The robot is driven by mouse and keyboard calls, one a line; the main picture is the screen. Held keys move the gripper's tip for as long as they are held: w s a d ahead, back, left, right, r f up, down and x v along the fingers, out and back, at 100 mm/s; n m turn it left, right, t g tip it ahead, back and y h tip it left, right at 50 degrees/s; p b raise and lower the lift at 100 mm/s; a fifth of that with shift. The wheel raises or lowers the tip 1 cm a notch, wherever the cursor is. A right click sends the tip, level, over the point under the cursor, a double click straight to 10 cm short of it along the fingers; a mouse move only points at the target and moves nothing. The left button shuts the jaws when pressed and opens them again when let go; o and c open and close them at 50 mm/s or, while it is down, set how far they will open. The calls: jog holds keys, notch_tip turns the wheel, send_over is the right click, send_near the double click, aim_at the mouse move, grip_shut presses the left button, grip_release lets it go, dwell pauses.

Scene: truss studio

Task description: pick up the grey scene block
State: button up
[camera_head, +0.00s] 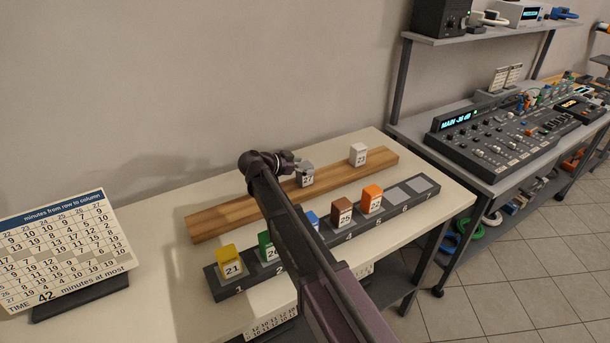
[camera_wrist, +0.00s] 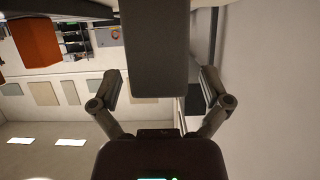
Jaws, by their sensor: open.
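The grey scene block (camera_head: 306,176), labelled 27, stands on the wooden ledge (camera_head: 232,214) at the back of the table. My gripper (camera_head: 290,163) is at the block and hides part of its top and left side in the head view. In the wrist view the dark grey block (camera_wrist: 153,50) fills the upper middle, and the two fingers of my gripper (camera_wrist: 160,88) stand open, one on each side, with gaps between them and the block. Whether either finger touches it cannot be told.
A white block (camera_head: 358,154) stands farther right on the ledge. In front, a dark numbered rack (camera_head: 408,205) holds yellow (camera_head: 230,260), green (camera_head: 266,245), blue, brown (camera_head: 341,212) and orange (camera_head: 372,197) blocks; its right slots are empty. A number board (camera_head: 62,250) stands left.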

aim_at(304, 165)
jog(key=c, duration=1.3)
jog(key=shift+r, duration=0.1)
notch_tip(304, 165, up, 10)
jog(key=p, duration=1)
